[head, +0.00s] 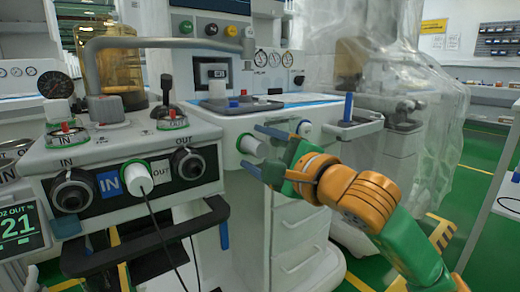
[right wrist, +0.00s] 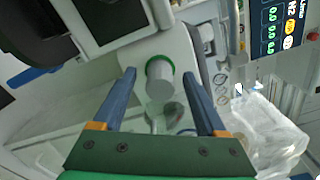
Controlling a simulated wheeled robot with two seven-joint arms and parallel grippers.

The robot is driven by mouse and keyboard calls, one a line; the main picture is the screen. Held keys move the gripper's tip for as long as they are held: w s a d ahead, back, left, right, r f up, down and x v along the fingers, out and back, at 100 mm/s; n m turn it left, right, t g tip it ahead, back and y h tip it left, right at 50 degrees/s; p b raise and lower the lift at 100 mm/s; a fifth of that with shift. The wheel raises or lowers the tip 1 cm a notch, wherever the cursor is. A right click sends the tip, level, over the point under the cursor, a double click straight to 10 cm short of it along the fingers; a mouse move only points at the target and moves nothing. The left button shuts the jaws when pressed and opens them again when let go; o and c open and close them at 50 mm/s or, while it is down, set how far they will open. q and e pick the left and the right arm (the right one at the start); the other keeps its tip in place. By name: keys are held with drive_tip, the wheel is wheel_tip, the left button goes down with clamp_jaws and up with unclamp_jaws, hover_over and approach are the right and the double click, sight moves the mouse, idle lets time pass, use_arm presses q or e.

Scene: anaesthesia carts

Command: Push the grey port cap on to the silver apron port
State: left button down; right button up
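A pale grey cylindrical cap (head: 253,147) with a green ring behind it sticks out of the white apron front in the head view. In the right wrist view the cap (right wrist: 160,84) shows between my fingertips, with gaps on both sides. A second round fitting (head: 304,128) sits farther right on the apron. In the wrist view a silvery round shape (right wrist: 172,115), partly hazy, lies below the cap; I cannot tell for sure that it is the silver port. My right gripper (head: 259,149) is open around or just before the cap, holding nothing. My left gripper is not in view.
A panel with IN and OUT ports (head: 128,182) and a white knob on a black cord (head: 138,178) stands at left. A small tray (head: 352,127) with a blue item juts out at right. Drawers (head: 300,230) lie below the apron. A plastic-draped machine (head: 410,90) stands behind.

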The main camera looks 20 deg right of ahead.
drive_tip(key=shift+s+d, duration=0.1)
drive_tip(key=shift+s, duration=0.1)
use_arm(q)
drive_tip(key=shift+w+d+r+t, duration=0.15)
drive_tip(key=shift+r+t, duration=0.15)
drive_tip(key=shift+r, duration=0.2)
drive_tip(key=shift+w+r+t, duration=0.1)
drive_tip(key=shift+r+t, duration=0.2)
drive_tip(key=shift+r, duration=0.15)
use_arm(e)
drive_tip(key=v, duration=0.6)
drive_tip(key=shift+s, duration=0.35)
